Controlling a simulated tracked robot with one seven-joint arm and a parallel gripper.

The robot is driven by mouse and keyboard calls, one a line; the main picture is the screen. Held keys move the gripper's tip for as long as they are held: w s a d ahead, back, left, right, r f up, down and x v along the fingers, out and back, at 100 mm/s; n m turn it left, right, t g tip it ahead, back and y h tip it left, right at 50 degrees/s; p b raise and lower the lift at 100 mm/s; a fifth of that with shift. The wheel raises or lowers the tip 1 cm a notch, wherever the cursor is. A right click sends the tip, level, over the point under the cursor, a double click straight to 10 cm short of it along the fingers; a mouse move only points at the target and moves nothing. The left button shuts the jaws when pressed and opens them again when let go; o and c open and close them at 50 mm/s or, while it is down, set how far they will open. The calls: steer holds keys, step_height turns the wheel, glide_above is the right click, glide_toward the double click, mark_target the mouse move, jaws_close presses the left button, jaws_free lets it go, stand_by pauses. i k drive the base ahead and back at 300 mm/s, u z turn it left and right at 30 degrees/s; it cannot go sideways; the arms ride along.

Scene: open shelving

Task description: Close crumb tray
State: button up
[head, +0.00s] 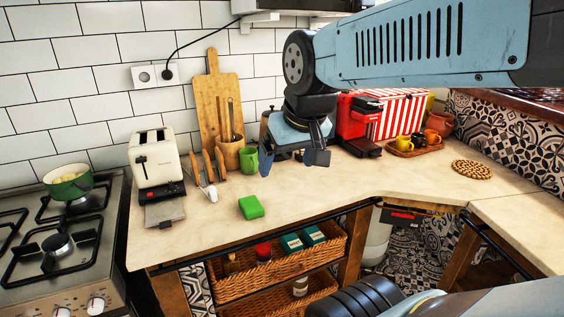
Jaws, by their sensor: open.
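A cream toaster (155,158) with a dark base stands upright on the counter at the left, beside the stove. Its crumb tray (164,211), a flat grey metal plate with a dark tab at its front edge, sticks out from the base toward the front of the counter. My gripper (293,163) is open and empty. It hangs over the back of the counter, well to the right of the toaster and apart from the crumb tray.
A green block (251,207) lies right of the tray. A red coffee machine (358,122) stands to the right. The front middle counter (310,190) is clear.

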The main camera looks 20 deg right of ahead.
mark_target(163, 210)
steer(key=z, duration=0.05)
steer(key=k, duration=1)
steer(key=z, duration=0.65)
steer(key=i, duration=1.5)
steer(key=u, duration=1.65)
